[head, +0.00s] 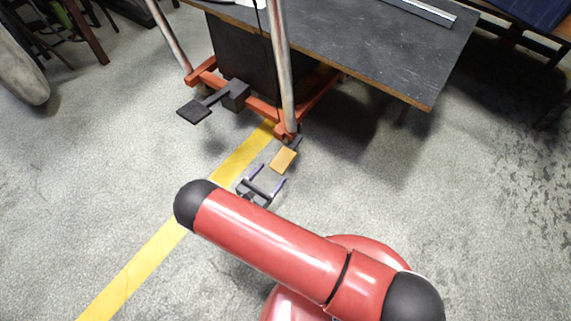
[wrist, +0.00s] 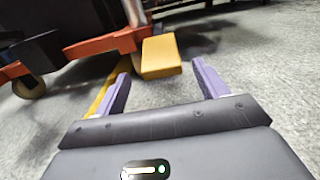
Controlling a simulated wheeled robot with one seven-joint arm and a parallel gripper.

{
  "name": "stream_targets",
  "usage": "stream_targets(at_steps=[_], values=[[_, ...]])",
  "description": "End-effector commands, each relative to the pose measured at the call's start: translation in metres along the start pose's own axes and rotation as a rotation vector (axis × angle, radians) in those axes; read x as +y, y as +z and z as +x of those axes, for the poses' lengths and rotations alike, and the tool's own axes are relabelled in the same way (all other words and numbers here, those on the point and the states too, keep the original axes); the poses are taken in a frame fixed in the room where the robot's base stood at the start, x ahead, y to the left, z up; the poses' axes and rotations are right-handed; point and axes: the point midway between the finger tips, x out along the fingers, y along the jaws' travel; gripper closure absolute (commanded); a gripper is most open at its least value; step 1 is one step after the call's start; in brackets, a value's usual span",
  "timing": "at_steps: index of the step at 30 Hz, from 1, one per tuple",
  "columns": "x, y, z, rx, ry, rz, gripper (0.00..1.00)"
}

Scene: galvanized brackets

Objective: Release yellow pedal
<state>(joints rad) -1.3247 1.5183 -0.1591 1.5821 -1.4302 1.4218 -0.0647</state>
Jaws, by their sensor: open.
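The yellow pedal (head: 284,159) sticks out low from the orange lift frame, near the foot of the metal post. In the wrist view the yellow pedal (wrist: 161,56) is a flat block a little beyond my fingertips, between their lines. My gripper (head: 269,176) is open and empty just in front of the pedal, apart from it. In the wrist view my gripper's purple fingers (wrist: 160,75) are spread on either side of the pedal's width. A black pedal (head: 194,111) on an arm stands to the left of the yellow one.
The orange lift base (head: 262,107) has metal posts and carries a dark table top (head: 350,45) overhanging to the right. A caster (wrist: 30,87) shows at left in the wrist view. A yellow floor stripe (head: 135,262) runs under my arm. The floor at right is clear.

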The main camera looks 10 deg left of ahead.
Motion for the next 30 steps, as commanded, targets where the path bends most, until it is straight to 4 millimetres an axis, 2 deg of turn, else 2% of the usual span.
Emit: stream_targets(at_steps=[12, 17, 24, 26, 30], values=[[-0.002, 0.0, 0.063, 0.001, -0.007, 0.003, 0.27], [-0.001, 0.0, 0.073, 0.003, -0.006, 0.003, 0.27], [-0.001, 0.001, 0.074, 0.003, -0.006, 0.003, 0.27], [-0.001, 0.001, 0.074, 0.003, -0.006, 0.003, 0.32], [-0.002, 0.001, 0.074, 0.003, -0.006, 0.003, 0.51]])
